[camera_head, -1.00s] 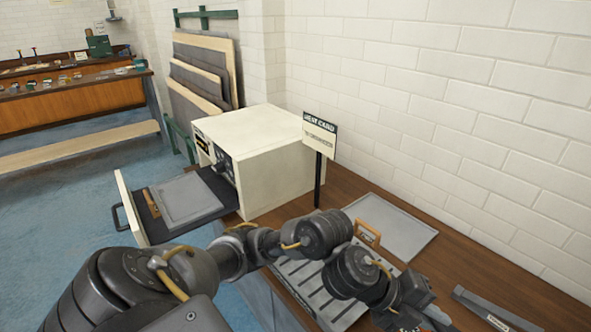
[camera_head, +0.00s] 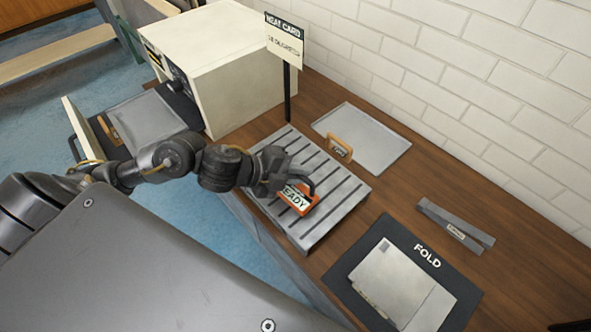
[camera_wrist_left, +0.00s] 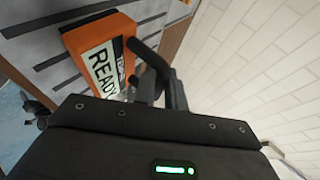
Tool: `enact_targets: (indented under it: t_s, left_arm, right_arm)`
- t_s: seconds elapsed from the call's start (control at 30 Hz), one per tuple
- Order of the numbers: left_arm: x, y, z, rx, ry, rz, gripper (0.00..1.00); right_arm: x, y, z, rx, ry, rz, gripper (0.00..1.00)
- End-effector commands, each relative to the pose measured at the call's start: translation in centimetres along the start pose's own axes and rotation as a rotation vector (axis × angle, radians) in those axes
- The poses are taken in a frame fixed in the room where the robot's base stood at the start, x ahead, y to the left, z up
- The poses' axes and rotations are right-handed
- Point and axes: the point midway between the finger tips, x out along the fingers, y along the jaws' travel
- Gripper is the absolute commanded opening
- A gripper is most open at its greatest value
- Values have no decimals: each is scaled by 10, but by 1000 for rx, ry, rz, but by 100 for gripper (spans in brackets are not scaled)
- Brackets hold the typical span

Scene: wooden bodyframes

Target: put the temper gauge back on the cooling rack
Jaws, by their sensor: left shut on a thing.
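The temper gauge (camera_head: 298,199) is an orange block with a "READY" label. It is at my left gripper (camera_head: 284,186), which is shut on it. The fingers and arm hide part of the gauge and rack.
A cream oven (camera_head: 235,70) with a lowered door stands behind the rack, next to a "HEAT CARD" sign (camera_head: 284,42). A grey tray with a wooden-handled tag (camera_head: 339,148) lies behind right. A dark "FOLD" mat (camera_head: 458,300) and a grey strip tool (camera_head: 455,227) lie to the right.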

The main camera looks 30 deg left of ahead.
Motion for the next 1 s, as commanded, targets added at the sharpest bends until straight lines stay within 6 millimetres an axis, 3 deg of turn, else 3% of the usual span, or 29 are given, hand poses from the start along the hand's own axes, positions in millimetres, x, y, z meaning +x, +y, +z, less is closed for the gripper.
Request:
enact_targets:
  t_s: [0.03,0.2,0.4,0.63,1.0]
  left_arm:
    - [-20,4,12,-15,-27,9,0]
    - [-79,7,48,-40,-75,-1,0]
    - [-130,-17,65,-24,-42,2,0]
    - [-148,-44,58,16,36,15,0]
    - [-145,-49,55,28,59,10,0]
  right_arm:
    - [-12,1,-6,0,8,1,63]
    - [-34,2,-17,1,22,2,63]
    - [-56,0,-17,3,20,-1,63]
    - [-70,-8,-16,7,17,-11,63]
    - [-62,-4,-14,5,14,-6,63]
